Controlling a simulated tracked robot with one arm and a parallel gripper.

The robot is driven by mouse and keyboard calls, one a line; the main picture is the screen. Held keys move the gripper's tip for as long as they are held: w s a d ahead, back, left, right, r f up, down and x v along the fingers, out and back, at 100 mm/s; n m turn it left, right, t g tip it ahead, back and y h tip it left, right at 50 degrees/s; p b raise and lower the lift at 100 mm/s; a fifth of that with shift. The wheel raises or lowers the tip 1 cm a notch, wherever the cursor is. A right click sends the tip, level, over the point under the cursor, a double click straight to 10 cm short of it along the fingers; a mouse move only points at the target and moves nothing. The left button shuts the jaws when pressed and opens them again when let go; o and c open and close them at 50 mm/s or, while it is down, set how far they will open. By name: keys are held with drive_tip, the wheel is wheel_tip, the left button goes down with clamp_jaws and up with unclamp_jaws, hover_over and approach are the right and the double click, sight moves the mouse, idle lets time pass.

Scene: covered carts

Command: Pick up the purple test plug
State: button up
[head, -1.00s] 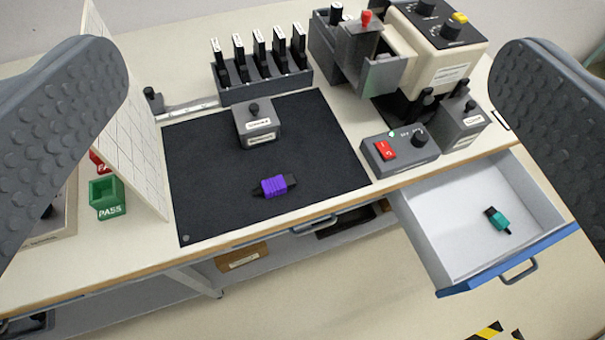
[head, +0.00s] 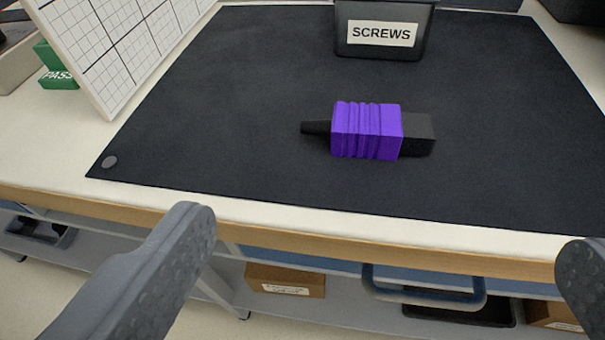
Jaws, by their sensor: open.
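The purple test plug (head: 366,131) lies on its side on the black mat (head: 240,100), near the mat's middle. It has a ribbed purple body, a black block on its right end and a thin black tip on its left. My gripper (head: 388,240) is open and empty, with its two fingers wide apart at the lower left and lower right. The fingers are in front of the bench edge, nearer to me than the plug, and do not touch it.
A dark bin labelled SCREWS (head: 385,32) stands behind the plug. A white gridded panel (head: 115,45) and a green PASS bin (head: 57,72) are at the left. The bench's wooden edge (head: 330,238) and a blue drawer handle (head: 425,297) lie below. The mat around the plug is clear.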

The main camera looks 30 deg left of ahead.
sight(367, 123)
drive_tip(key=b+x, duration=0.2)
drive_tip(key=x, duration=1.1)
drive_tip(key=shift+w+a+f, duration=0.1)
drive_tip(key=shift+w, duration=0.05)
drive_tip(key=c, duration=0.9)
